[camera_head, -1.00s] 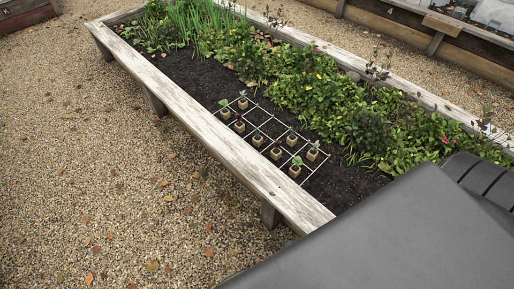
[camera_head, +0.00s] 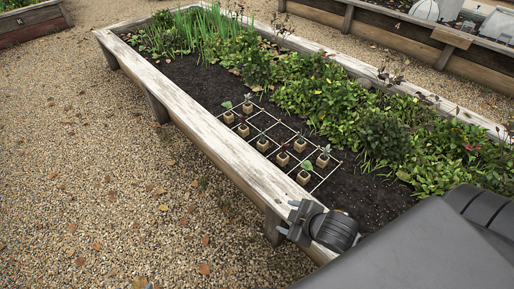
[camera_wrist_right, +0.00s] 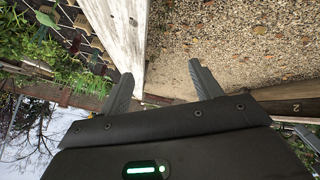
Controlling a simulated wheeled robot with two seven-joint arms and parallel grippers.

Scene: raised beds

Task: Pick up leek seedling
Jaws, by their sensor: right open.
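Several small seedlings in tan plugs, such as a front one (camera_head: 304,177) and a right one (camera_head: 322,161), stand on dark soil within a white grid (camera_head: 326,182) in the raised bed. I cannot tell which is the leek seedling. My right gripper (camera_head: 291,220) is over the bed's near wooden edge, short of the seedlings. In the right wrist view its two fingers (camera_wrist_right: 160,72) are apart with nothing between them. Seedlings show blurred and tilted at that view's upper left (camera_wrist_right: 82,25). My left gripper is not in view.
The bed's weathered plank rim (camera_head: 205,122) runs under my right gripper. Leafy plants (camera_head: 340,95) fill the bed's far side, and tall thin green leaves (camera_head: 205,28) stand at its far left end. Gravel (camera_head: 90,180) lies open to the left. Another bed (camera_head: 400,35) stands behind.

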